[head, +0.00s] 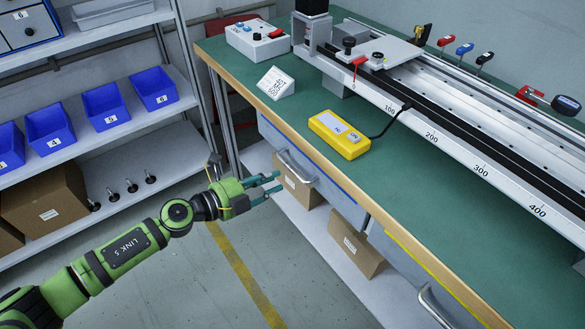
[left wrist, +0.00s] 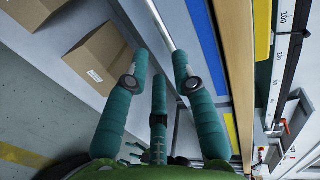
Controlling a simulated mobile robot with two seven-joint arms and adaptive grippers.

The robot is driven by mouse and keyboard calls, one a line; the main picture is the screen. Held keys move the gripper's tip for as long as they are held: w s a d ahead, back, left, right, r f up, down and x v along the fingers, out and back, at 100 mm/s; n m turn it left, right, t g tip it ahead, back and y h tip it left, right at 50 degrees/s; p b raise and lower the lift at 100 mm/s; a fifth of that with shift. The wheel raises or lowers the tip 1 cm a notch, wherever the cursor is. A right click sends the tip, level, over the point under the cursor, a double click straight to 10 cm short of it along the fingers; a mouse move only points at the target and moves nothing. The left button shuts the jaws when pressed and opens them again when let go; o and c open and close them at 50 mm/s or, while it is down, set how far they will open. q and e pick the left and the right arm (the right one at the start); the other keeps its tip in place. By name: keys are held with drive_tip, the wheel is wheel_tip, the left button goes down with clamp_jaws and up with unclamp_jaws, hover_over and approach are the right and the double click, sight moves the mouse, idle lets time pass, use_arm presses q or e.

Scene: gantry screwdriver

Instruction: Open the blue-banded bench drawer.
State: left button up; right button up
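The blue-banded drawer (head: 335,194) is set under the front edge of the green workbench. Its front is grey, with a blue strip along the top and a metal bar handle (head: 296,167). The front looks flush, so the drawer appears closed. In the left wrist view the blue band (left wrist: 207,45) runs to the right of the handle bar (left wrist: 161,22). My left gripper (head: 277,183) is open and empty, just left of the handle in the head view. In the left wrist view its spread fingers (left wrist: 160,70) point toward the bar; contact cannot be told. My right gripper is not in view.
A yellow-banded drawer with its own handle (head: 434,306) lies to the right. Cardboard boxes (head: 357,250) stand on the bench's lower shelf. A yellow device (head: 340,134) sits on the bench top. A shelf with blue bins (head: 50,127) stands left; floor between is clear.

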sight(292, 169)
use_arm(q)
drive_tip(key=x, duration=0.6)
drive_tip(key=shift+w+d+r+b, duration=0.25)
drive_tip(key=shift+d+b, duration=0.15)
clamp_jaws()
